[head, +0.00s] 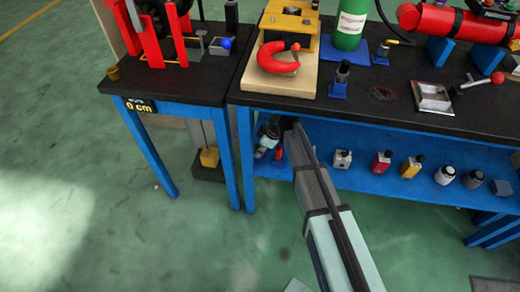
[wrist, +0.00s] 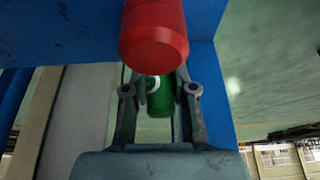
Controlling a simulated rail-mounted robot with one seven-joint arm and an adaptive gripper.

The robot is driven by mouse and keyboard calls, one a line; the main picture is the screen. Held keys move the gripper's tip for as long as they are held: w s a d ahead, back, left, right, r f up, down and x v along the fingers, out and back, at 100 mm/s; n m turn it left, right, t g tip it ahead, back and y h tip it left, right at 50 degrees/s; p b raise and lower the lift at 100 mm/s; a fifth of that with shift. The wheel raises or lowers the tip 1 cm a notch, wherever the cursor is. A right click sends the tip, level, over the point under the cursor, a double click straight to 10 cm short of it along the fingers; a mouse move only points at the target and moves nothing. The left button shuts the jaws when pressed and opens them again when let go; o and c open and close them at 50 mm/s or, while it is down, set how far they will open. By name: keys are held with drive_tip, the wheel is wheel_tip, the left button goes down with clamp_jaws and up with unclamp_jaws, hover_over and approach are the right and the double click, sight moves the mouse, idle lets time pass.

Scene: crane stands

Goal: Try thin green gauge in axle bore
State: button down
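In the wrist view a green cylinder (wrist: 160,98), likely the thin green gauge, shows between the two fingers of my gripper (wrist: 160,92). A white curved mark is on its left side. I cannot tell whether the fingers touch it. A larger red cylinder (wrist: 153,35) is in front and hides its upper part. In the head view my gripper (head: 272,130) is low at the left end of the blue shelf, under the bench top, partly hidden by my arm. A small red piece (head: 279,154) shows beside it. The axle bore cannot be made out.
A red stand with a black wheel (head: 152,22) is on the left bench (head: 195,84). The right bench (head: 365,108) holds a red clamp (head: 278,60) and a green bottle (head: 352,24). Several small bottles stand along the blue shelf (head: 318,165). Blue legs (head: 246,150) are close to my gripper.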

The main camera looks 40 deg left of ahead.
sight(258, 145)
drive_tip(key=shift+r+p, duration=1.6)
drive_tip(key=shift+r, duration=1.15)
drive_tip(key=shift+d, duration=0.1)
